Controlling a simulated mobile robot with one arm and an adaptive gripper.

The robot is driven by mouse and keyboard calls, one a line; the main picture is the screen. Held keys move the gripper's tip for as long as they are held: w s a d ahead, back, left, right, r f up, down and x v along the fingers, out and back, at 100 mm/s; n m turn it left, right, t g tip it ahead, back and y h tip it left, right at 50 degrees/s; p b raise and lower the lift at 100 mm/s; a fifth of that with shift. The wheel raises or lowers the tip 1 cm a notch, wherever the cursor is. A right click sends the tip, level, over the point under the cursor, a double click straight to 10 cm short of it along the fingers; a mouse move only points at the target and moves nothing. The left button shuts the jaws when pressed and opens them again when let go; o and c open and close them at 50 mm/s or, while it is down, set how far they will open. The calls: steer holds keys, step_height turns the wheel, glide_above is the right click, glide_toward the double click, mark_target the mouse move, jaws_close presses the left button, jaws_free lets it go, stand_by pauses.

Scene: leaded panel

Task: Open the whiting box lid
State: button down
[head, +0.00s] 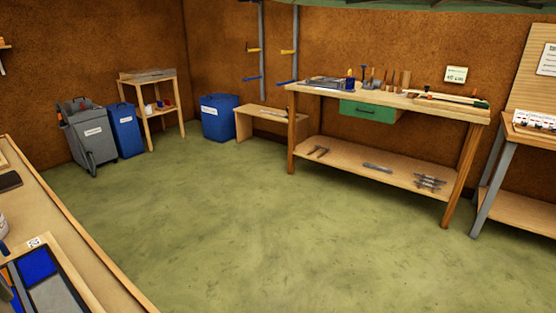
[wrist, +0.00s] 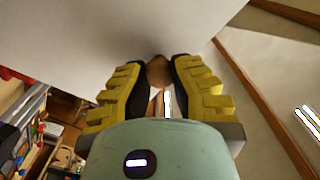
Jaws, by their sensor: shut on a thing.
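In the wrist view my gripper (wrist: 160,75) has its two yellow, black-padded fingers closed on a small brown knob (wrist: 158,71). A large pale, flat surface (wrist: 90,45) fills the upper left of that view, right behind the knob. The knob seems joined to it, and it may be the whiting box lid; I see no label. How far the lid stands open cannot be told. In the head view neither my gripper nor a whiting box can be made out.
In the head view a bench edge (head: 85,245) runs along the left, with a tray of blue pieces (head: 38,267) on it. A workbench with a green drawer (head: 367,111) stands at the back. Blue bins (head: 219,118) stand further left. The green floor (head: 240,220) between is clear.

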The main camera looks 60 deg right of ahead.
steer(key=shift+f, duration=0.1)
steer(key=c, duration=0.7)
jaws_free()
steer(key=shift+d, duration=0.1)
steer(key=shift+s+d+r, duration=0.1)
steer(key=shift+d, duration=2.9)
steer(key=shift+s+d+r, duration=0.1)
steer(key=shift+d, duration=2.85)
